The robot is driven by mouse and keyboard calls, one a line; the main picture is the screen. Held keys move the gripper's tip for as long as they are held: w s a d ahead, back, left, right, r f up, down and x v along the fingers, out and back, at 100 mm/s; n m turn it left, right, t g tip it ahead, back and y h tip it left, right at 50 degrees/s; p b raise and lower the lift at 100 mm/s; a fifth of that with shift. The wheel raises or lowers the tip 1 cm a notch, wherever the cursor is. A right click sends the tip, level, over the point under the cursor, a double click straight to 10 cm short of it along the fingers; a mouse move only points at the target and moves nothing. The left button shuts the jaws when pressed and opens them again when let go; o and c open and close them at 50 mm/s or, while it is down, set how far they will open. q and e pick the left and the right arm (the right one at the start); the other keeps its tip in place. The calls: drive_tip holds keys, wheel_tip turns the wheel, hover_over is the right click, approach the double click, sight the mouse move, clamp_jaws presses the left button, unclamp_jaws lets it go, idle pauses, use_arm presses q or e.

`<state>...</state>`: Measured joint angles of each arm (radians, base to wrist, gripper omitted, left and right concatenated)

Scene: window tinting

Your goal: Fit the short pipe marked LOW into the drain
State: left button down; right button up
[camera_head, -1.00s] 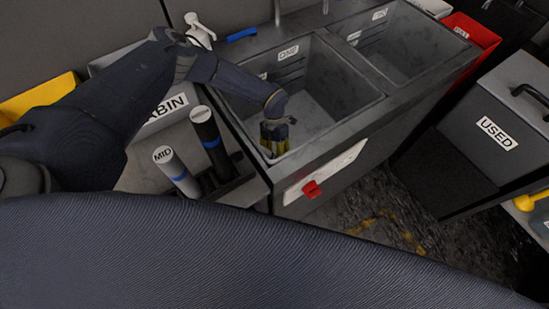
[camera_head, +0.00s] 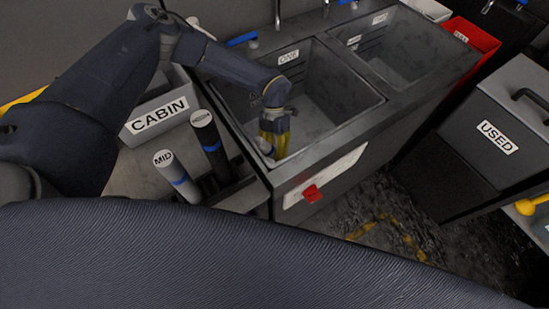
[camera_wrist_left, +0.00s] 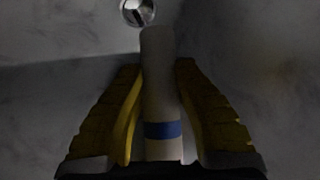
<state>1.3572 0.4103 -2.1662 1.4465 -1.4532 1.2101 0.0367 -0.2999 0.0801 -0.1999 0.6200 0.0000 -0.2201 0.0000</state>
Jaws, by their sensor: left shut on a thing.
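My left gripper (camera_head: 274,143) has yellow fingers and is down inside the sink basin labelled ONE (camera_head: 345,90), near its front left corner. It is shut on a short pale pipe (camera_wrist_left: 160,85) with a blue band; a pale end of the pipe (camera_head: 263,146) shows beside the fingers. The pipe's label is not visible. In the left wrist view the round metal drain (camera_wrist_left: 138,11) lies just beyond the pipe's far end, slightly to the left. I cannot tell whether they touch. The drain is hidden in the head view. My right gripper is not in view.
A rack (camera_head: 228,188) left of the sink holds a grey pipe marked MID (camera_head: 176,176) and a black pipe (camera_head: 210,140). A CABIN bin (camera_head: 160,115) stands behind. A second basin (camera_head: 410,50), a red bin (camera_head: 470,35) and a USED bin (camera_head: 495,135) are to the right.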

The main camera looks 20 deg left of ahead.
use_arm(q)
wheel_tip(320, 180, up, 13)
drive_tip(key=shift+r, duration=0.1)
idle(0.5)
idle(0.3)
wheel_tip(320, 180, down, 20)
drive_tip(key=shift+r, duration=0.15)
idle(0.7)
drive_tip(key=c, duration=1.1)
unclamp_jaws()
drive_tip(key=shift+o, duration=0.2)
